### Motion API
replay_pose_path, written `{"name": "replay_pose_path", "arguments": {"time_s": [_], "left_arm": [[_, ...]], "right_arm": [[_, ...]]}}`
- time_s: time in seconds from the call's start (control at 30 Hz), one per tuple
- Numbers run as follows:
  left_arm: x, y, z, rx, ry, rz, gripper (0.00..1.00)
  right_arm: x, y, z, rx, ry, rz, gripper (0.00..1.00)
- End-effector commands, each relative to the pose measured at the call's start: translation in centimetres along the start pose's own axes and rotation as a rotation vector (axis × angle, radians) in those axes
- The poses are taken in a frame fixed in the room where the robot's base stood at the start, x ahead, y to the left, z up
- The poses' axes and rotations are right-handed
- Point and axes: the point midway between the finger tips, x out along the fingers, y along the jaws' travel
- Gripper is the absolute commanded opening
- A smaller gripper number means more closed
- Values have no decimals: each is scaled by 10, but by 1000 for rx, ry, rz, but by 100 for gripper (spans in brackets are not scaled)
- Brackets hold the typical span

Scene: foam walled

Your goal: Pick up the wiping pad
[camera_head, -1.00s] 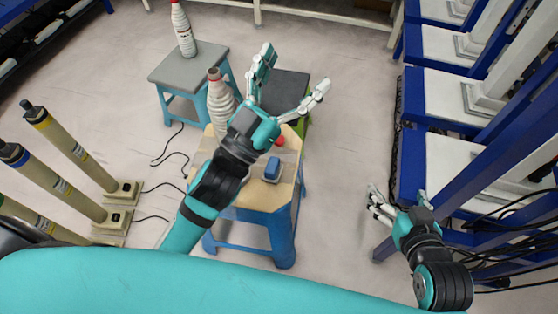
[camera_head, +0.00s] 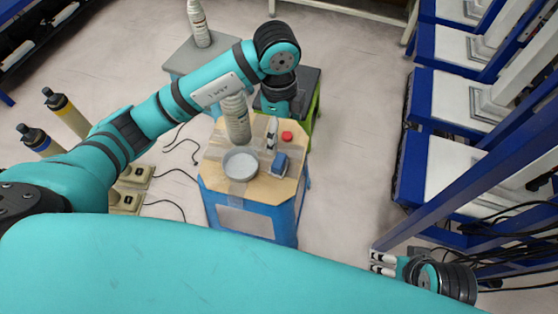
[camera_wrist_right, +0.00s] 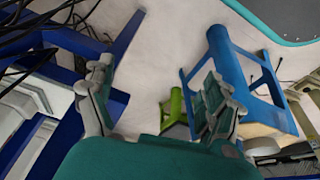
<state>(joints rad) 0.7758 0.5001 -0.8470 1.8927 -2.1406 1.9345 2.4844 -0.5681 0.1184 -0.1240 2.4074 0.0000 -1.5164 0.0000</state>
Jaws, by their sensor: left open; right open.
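The wiping pad, seen as a small blue block with a paler base (camera_head: 280,164), lies on the wooden top of a blue-legged stool (camera_head: 257,190). My left arm reaches over from the left. My left gripper (camera_head: 272,143) points down just behind the pad, open and holding nothing that I can see; its wrist hides part of the fingers. My right gripper (camera_head: 383,263) is open and empty at the lower right, well away from the stool. Its two spread fingers also show in the right wrist view (camera_wrist_right: 155,95). The pad is not visible there.
On the stool are a round grey dish (camera_head: 240,165), a ribbed grey bottle (camera_head: 236,120) and a red button (camera_head: 287,136). A dark-topped green stool (camera_head: 305,95) stands behind. Blue racks (camera_head: 455,110) line the right. Floor between stool and racks is clear.

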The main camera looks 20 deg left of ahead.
Motion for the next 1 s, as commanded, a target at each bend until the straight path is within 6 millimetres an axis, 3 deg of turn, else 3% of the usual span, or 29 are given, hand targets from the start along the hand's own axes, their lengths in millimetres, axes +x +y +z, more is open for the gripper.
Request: {"name": "replay_pose_path", "arguments": {"time_s": [0.1, 0.23, 0.57, 0.7, 1.0], "left_arm": [[3, -4, 14, -54, -63, -6, 87], [27, -3, 16, -56, -65, -3, 87], [100, -4, 20, -54, -60, -4, 87], [112, -4, 20, -51, -58, -6, 87], [125, -5, 20, -51, -58, -7, 87]], "right_arm": [[-3, 1, 3, 1, -11, 1, 87], [-16, 1, 4, 1, -2, 3, 87], [6, 0, 6, 1, 15, 2, 87], [7, -3, -19, -3, 126, -4, 87], [7, -6, -43, -7, 235, -9, 87]]}}
